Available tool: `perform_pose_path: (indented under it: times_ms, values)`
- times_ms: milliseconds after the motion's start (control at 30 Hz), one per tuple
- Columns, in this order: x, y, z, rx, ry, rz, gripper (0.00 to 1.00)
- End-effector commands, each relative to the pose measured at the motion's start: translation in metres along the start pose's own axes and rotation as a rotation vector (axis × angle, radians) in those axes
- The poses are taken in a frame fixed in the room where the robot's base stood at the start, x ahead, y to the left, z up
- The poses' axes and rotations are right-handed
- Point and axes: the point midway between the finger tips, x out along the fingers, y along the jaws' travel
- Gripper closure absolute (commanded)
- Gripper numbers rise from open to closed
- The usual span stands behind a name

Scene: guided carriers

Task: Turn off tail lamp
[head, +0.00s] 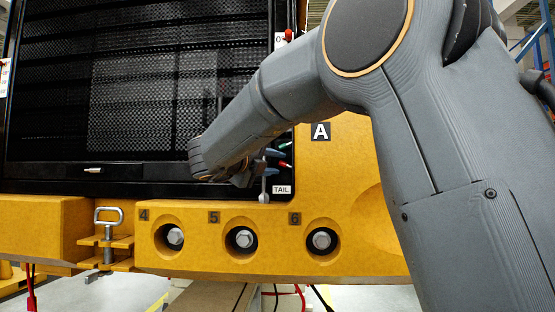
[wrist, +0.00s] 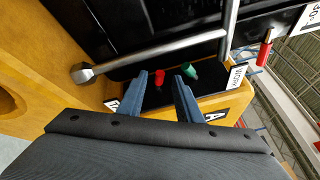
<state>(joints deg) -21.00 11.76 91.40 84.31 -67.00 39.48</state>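The TAIL label (head: 282,189) is at the lower right corner of the black panel on the yellow carrier. Just above it, a red button (head: 283,165) and a green button (head: 285,146) show beside my gripper (head: 274,161). In the wrist view, the red button (wrist: 160,77) appears between the two fingertips of my gripper (wrist: 162,82), and the green button (wrist: 190,70) lies just beyond the right fingertip. The fingers are apart with nothing held. I cannot tell whether a fingertip touches anything. Which lamp is lit does not show.
A metal bar with a rounded end (wrist: 85,72) crosses close ahead of the fingers. A red-tipped part (wrist: 265,50) is farther right. Several bolts in round recesses, one of them bolt 6 (head: 321,240), line the yellow front. A clamp (head: 108,225) is at left.

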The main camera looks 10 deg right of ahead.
Motion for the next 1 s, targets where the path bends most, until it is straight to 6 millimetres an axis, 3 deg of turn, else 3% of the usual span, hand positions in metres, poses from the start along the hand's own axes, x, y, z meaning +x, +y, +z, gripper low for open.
perform_pose_path:
  times_ms: [167,433,633,1000]
  values:
    - [0.0126,0.0001,-0.0007,-0.001,0.001,0.001,0.68]
    - [0.0143,0.0004,-0.0010,-0.001,0.001,0.000,0.68]
    - [0.0142,0.0003,-0.0011,-0.001,0.001,0.000,1.00]
    - [0.0141,0.0040,-0.0018,-0.043,-0.009,-0.019,1.00]
